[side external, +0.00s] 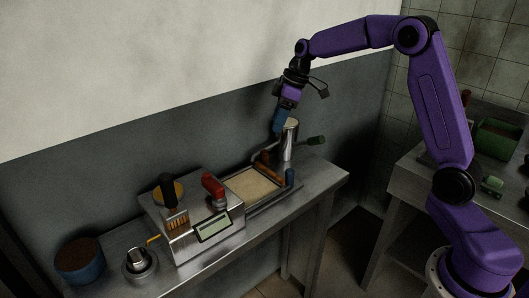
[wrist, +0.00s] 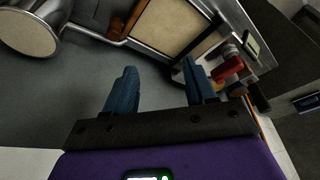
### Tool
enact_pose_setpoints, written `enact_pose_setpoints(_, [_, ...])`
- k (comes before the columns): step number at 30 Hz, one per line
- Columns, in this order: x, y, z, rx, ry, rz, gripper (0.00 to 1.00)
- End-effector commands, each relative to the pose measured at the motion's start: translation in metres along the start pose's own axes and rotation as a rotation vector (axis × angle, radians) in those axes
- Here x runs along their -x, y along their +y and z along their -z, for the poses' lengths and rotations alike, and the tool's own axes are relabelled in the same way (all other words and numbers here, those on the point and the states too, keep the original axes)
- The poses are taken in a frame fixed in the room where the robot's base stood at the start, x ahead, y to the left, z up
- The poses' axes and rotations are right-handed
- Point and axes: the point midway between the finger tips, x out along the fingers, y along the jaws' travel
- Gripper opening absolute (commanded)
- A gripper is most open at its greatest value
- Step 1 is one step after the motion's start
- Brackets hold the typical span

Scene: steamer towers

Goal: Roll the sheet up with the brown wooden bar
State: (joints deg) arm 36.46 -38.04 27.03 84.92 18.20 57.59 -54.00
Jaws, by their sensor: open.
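The cream sheet (side external: 252,186) lies flat in a metal-framed tray on the steel bench. In the wrist view the sheet (wrist: 175,25) is at the top, beyond my fingers. The brown wooden bar (side external: 270,163) lies along the sheet's right end in the side view. In the wrist view the bar (wrist: 129,22) runs beside the sheet's left edge, partly cut off by the frame. My gripper (side external: 280,122) is above the bench's back, near the metal cylinder and apart from the bar. In the wrist view its blue fingers (wrist: 161,80) are spread, with nothing between them.
A steel machine with a red handle (side external: 212,185) and a display (side external: 214,228) is left of the sheet.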

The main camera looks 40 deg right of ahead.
Motion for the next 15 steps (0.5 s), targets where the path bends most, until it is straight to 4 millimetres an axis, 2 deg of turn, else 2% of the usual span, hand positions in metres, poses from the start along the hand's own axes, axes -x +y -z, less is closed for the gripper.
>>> enact_pose_setpoints(1, [0.000, 0.023, -0.005, -0.015, 0.015, -0.012, 0.55])
enact_pose_setpoints(3, [0.001, 0.047, -0.010, -0.020, 0.031, -0.027, 0.55])
enact_pose_setpoints(6, [0.003, 0.071, -0.017, -0.026, 0.050, -0.044, 0.55])
enact_pose_setpoints(10, [0.003, 0.085, -0.022, -0.027, 0.060, -0.055, 0.55])
enact_pose_setpoints(15, [-0.009, 0.087, -0.022, -0.026, 0.060, -0.055, 0.55])
